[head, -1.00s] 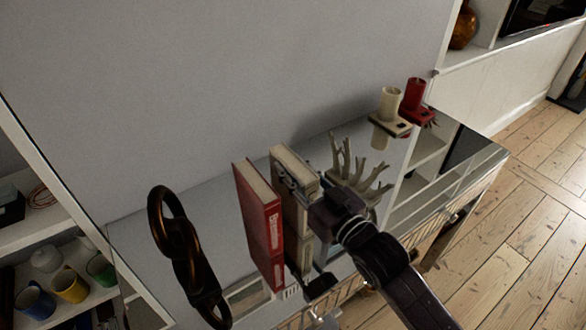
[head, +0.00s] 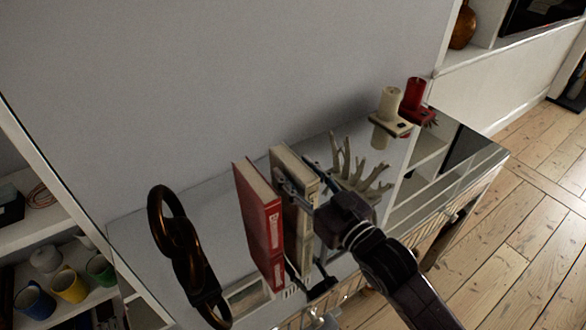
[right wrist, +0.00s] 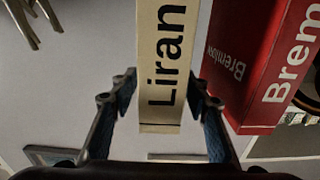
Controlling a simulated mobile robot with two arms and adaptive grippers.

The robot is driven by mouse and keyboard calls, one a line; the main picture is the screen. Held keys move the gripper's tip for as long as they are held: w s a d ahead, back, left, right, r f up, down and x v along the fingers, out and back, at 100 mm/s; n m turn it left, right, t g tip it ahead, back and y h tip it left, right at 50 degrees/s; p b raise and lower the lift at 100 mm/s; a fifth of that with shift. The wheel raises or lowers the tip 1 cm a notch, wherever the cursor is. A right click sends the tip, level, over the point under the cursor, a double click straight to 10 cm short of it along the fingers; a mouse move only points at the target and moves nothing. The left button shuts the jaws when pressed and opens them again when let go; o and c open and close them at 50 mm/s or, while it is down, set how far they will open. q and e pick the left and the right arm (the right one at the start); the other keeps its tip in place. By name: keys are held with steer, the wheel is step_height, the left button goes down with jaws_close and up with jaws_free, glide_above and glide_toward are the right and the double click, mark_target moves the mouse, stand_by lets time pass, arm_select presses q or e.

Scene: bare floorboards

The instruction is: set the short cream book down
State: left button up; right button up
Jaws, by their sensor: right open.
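The short cream book (head: 290,160) stands upright on the glossy cabinet top, just right of a red book. In the right wrist view the cream book (right wrist: 167,40) shows its spine with dark lettering. My right gripper (head: 300,182) is open, with its fingers on either side of the cream book. The gripper body hides part of the spine in the head view. My left gripper is not in view.
The red book (head: 260,220) stands close left of the cream one. A bronze chain ornament (head: 185,255) is further left. A pale coral-like ornament (head: 358,175) stands close right.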

steer(key=b+v, duration=0.1)
steer(key=v, duration=0.9)
steer(key=shift+s+d, duration=0.15)
steer(key=shift+s, duration=0.05)
steer(key=shift+r, duration=0.1)
